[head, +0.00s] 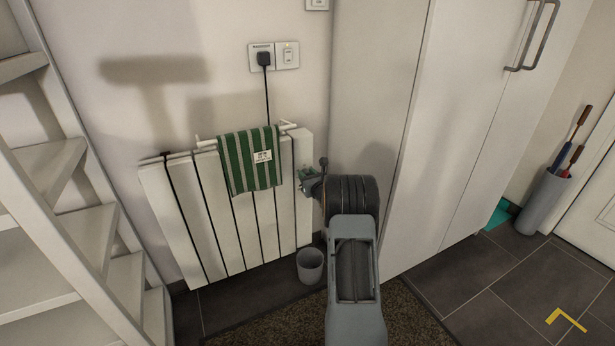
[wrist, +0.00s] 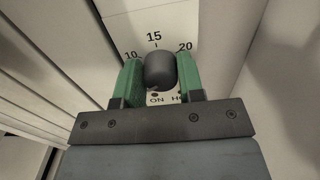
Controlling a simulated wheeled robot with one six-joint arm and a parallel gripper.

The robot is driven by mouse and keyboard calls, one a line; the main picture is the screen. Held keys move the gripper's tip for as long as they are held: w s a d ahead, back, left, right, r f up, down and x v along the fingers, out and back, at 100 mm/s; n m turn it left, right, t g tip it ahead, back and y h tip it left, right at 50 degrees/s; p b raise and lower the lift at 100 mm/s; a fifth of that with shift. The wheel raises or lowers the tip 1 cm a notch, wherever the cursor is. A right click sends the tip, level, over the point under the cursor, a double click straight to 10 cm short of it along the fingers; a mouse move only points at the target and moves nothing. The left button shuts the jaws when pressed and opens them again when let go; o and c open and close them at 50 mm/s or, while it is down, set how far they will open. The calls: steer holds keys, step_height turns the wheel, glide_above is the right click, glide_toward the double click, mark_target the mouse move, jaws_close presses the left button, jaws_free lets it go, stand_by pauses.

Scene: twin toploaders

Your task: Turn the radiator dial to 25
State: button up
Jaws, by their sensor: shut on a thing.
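The radiator (head: 285,220) is a white panel unit on the wall, left of centre in the head view. Its dial (wrist: 159,71) is a dark grey round knob in the wrist view, on a white face with the numbers 10, 15 and 20 showing around it. A 25 mark is not visible. My gripper (wrist: 161,80) has green fingers, one on each side of the dial, shut on it. In the head view my gripper (head: 308,182) is at the radiator's right side, and my arm hides the dial there. The dial's pointer cannot be made out clearly.
A green striped towel (head: 250,160) hangs on the radiator. A plug (head: 264,59) with a black cord sits in the wall socket above. A grey bin (head: 310,265) stands on the floor below. A white cabinet (head: 440,140) is close on the right, white shelves (head: 60,240) on the left.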

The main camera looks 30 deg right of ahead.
steer(key=shift+c, duration=0.7)
